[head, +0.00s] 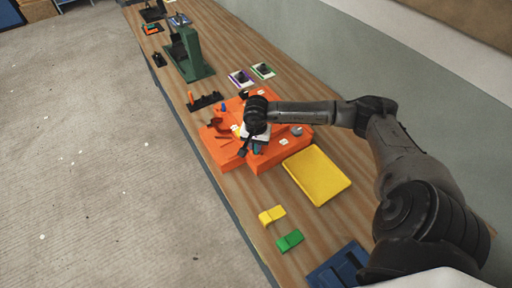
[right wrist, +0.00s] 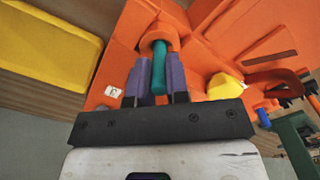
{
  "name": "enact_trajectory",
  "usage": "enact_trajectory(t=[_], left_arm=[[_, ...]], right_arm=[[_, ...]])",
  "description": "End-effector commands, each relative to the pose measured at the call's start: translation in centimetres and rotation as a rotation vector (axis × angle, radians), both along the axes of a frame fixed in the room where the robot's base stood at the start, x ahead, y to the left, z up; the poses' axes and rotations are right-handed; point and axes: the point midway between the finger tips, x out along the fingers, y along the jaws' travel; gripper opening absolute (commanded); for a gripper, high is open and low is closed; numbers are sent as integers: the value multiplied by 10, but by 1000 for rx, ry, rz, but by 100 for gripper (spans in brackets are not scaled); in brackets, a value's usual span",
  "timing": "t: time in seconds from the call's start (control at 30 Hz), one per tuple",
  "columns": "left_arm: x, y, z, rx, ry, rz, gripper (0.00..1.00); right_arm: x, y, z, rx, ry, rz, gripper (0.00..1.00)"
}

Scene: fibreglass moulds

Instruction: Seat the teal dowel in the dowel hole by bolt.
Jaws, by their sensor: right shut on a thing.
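The teal dowel (right wrist: 159,68) is held between the two purple fingers of my right gripper (right wrist: 158,62) in the right wrist view. Its far end meets a raised round orange boss (right wrist: 157,36) on the orange mould (right wrist: 118,62). I cannot tell how deep the dowel sits, and the hole itself is hidden. In the head view my right gripper (head: 246,146) is low over the middle of the orange mould (head: 285,157), and the dowel is hard to make out there. My left gripper is not in view.
A yellow rounded part (right wrist: 225,86) and a blue peg (right wrist: 263,117) are on the mould near the gripper. A yellow tray (head: 318,175), yellow block (head: 272,215) and green block (head: 290,240) lie nearer on the bench. A green stand (head: 190,58) rises farther back.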

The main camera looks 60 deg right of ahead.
Motion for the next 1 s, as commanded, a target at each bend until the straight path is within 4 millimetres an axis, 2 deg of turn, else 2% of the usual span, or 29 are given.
enact_trajectory(t=[0.13,0.53,0.57,0.8,1.0], left_arm=[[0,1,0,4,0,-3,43],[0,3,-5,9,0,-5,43],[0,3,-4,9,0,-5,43],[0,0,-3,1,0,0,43],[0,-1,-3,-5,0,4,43]], right_arm=[[0,1,-17,2,1,0,0],[0,0,-22,0,0,0,0],[0,0,-21,0,0,0,18],[0,0,-20,0,0,0,41],[0,0,-20,0,0,0,41]])
